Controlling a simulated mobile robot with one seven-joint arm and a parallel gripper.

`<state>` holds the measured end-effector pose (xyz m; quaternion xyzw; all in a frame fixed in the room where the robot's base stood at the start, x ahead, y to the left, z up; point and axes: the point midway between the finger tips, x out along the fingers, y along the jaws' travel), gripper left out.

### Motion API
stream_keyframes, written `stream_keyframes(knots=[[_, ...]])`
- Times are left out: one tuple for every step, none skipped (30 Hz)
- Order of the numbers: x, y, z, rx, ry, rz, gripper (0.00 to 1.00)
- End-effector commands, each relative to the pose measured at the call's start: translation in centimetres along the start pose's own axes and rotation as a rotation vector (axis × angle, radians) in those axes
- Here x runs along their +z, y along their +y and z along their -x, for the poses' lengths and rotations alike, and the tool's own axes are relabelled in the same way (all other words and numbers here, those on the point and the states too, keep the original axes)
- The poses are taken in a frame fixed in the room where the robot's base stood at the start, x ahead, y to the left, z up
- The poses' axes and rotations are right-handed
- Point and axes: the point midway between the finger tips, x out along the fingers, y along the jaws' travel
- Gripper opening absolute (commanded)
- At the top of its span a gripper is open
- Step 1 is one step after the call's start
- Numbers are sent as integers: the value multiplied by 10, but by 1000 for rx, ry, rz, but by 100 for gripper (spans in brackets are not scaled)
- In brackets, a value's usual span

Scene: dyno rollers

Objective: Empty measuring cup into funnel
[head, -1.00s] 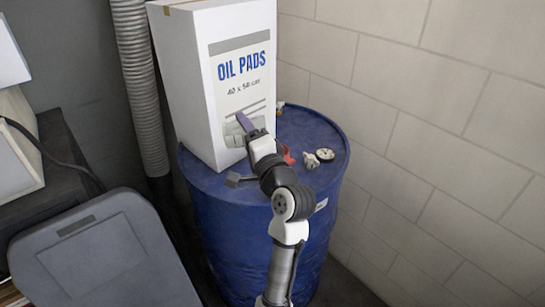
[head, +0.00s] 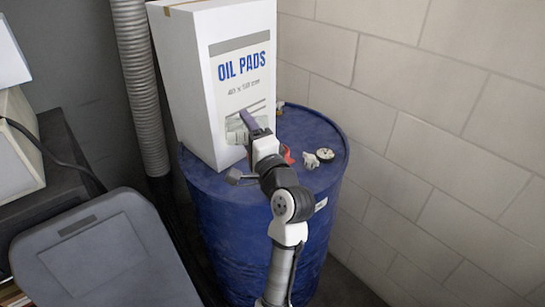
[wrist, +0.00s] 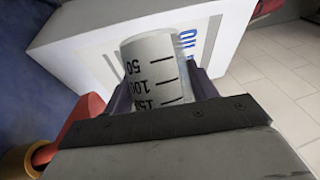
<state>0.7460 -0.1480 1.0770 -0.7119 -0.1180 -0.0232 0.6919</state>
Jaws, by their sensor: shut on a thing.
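The measuring cup (wrist: 152,72) is whitish, with black marks of 50, 100 and 150. It sits between the two fingers of my gripper (wrist: 160,90), which is shut on it. In the head view the cup (head: 235,131) shows pale against the lower front of the white box, above the drum top, beside my gripper (head: 247,122). I cannot see what is inside it. A red thing, possibly the funnel (head: 287,154), is partly hidden behind my arm on the drum. Red also shows at lower left in the wrist view (wrist: 82,120).
The white "OIL PADS" box (head: 190,80) stands on the blue drum (head: 225,215), close behind the cup. Small pale fittings (head: 312,159) lie on the drum's right side. A grey ribbed hose (head: 140,85) runs at left. A block wall (head: 440,130) stands at right.

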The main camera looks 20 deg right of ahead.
Motion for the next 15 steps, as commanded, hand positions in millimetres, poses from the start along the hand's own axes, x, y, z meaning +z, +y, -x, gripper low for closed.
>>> stream_keyframes(knots=[[0, 0, 0, -2, 1, -6, 33], [0, -1, 0, -3, 2, -9, 33], [0, -1, 0, -5, 2, -13, 33], [0, -1, 0, -7, 3, -16, 33], [-1, -1, 0, -8, 4, -19, 33], [-1, -1, 0, -10, 5, -23, 33], [-2, -2, 0, -12, 6, -27, 33], [-2, -2, 0, -13, 7, -30, 33], [-2, -2, 0, -16, 8, -36, 33], [-3, -3, 0, -19, 9, -43, 33], [-3, -3, 0, -21, 11, -50, 33], [-3, -4, 0, -25, 13, -61, 33], [-4, -4, 0, -29, 15, -70, 33], [-4, -5, 1, -34, 17, -80, 33], [-5, -6, 1, -40, 20, -96, 33]])
